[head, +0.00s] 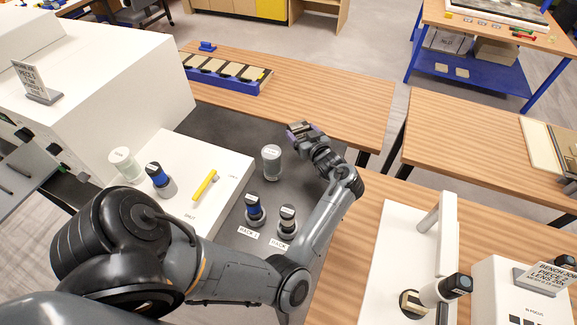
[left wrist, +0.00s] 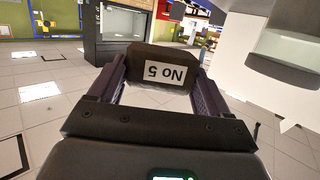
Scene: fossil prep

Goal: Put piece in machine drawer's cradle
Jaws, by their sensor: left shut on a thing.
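My left gripper (head: 301,131) is up over the dark grey surface, near the edge of the wooden bench behind it. It is shut on a dark piece (left wrist: 163,55) with a white label reading "No 5", upside down in the left wrist view. In the head view the piece is small and hard to make out. The white machine (head: 110,95) stands at the left. A low white block with a yellow handle (head: 204,186) juts from it, which may be its drawer. No cradle can be made out. My right gripper is out of view.
A blue tray (head: 262,85) with several slabs sits on the back bench. Capped cylinders, including a grey one (head: 271,163), stand below my gripper. A white microscope-like stand (head: 447,235) is at the right.

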